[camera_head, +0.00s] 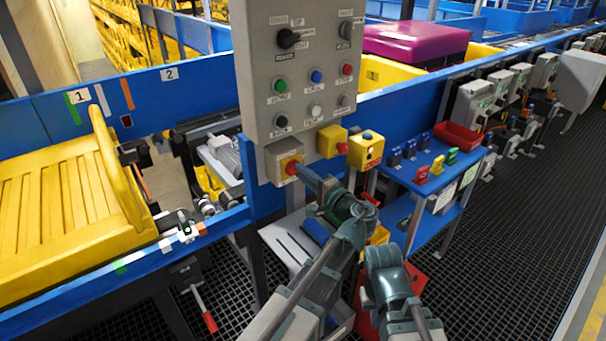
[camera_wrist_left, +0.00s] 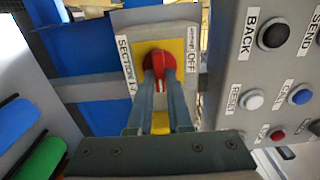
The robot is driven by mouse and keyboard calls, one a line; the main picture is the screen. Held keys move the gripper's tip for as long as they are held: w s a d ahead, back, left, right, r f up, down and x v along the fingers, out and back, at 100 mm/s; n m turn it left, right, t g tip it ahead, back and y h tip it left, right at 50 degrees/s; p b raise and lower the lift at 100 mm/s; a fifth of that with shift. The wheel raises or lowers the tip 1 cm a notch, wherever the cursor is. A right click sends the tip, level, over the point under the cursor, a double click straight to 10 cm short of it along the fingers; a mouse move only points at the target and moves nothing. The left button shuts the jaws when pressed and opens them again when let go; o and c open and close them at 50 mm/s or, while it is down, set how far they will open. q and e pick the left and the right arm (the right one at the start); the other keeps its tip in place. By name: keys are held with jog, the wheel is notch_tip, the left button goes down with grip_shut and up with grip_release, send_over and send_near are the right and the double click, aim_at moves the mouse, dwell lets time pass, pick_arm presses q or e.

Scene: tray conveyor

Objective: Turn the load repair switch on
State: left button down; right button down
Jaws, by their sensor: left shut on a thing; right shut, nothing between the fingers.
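A red rotary knob (camera_wrist_left: 158,64) sits on a yellow plate on a grey box, with labels reading "SECTION 1" and "OFF" beside it. In the head view the red knob (camera_head: 290,166) is at the lower left of the grey control panel (camera_head: 262,75). My left gripper (camera_wrist_left: 161,76) is shut on this knob, one finger on each side. In the head view the left gripper (camera_head: 301,174) reaches the knob from the lower right. A black rotary switch (camera_head: 288,39) is higher on the panel; its labels are too small to read surely.
Panel buttons, including a black one marked "BACK" (camera_wrist_left: 275,33), are close to the right of the left gripper. A yellow box with a blue button (camera_head: 367,150) stands beside the panel. A blue table (camera_head: 408,174) holds small coloured items and a red bin (camera_head: 457,137).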

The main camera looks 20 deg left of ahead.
dwell(0.4)
pick_arm(q)
jog(key=c, duration=0.8)
grip_release()
jog(key=shift+c, duration=0.2)
jog(key=shift+s, duration=0.1)
